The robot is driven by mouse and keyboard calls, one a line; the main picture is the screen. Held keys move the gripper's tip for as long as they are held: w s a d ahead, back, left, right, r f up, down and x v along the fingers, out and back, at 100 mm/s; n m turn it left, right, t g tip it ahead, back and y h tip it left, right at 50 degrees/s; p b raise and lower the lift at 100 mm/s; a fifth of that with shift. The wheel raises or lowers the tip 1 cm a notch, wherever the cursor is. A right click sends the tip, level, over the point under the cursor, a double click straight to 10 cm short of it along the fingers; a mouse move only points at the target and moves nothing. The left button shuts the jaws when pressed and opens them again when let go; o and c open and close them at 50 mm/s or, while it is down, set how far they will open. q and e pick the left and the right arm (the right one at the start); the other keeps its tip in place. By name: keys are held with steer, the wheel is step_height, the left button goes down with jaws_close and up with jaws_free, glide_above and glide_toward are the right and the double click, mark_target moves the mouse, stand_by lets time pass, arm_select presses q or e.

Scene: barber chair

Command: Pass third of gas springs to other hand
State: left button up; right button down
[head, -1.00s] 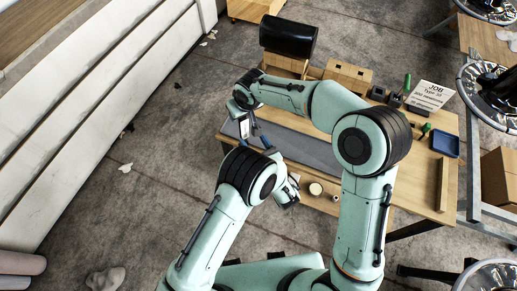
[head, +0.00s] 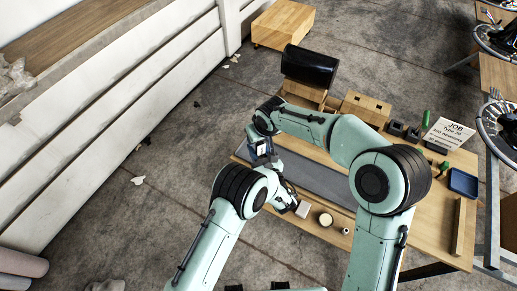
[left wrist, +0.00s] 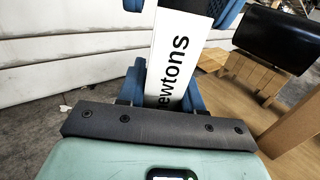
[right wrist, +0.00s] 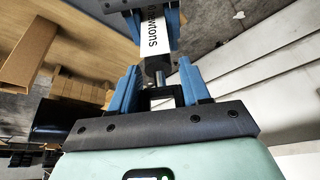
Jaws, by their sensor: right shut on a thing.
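A gas spring with a white label reading "newtons" (left wrist: 176,50) runs between my two grippers, held in the air. My right gripper (right wrist: 160,88) is shut on its lower dark end and rod. My left gripper (left wrist: 162,88) faces it, with its blue fingers on both sides of the label; whether they press on it is not clear. The left fingers also show around the label at the top of the right wrist view (right wrist: 152,20). In the head view the spring's pale label (head: 261,147) is small and partly hidden by my arms.
The wooden bench (head: 400,235) lies beneath and right, with a grey mat (head: 312,182), a blue tray (head: 463,182), a job card (head: 448,136) and a pale round item (head: 325,219). A black cylinder (head: 309,66) stands on wood behind. Floor is open to the left.

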steer(key=shift+c, duration=2.3)
jaws_free()
steer(key=shift+a, duration=0.25)
steer(key=shift+s+r, duration=0.1)
steer(key=shift+r, duration=0.05)
steer(key=v, duration=1.1)
steer(key=s+d+f+m+g+h, duration=0.3)
steer(key=s+d+f+m+g, duration=0.15)
steer(key=s+d+f, duration=1.1)
steer(key=s+a+f+m+y, duration=0.1)
steer(key=s+f, duration=0.3)
steer(key=f, duration=0.4)
steer(key=s+a+f+m+y, duration=0.1)
steer(key=s+a+f+y, duration=0.1)
steer(key=s+f, duration=0.3)
steer(key=s+a+f+m+y, duration=0.2)
steer(key=s+a+f, duration=0.1)
steer(key=f, duration=1)
steer(key=shift+s+a, duration=0.4)
steer(key=shift+s, duration=0.35)
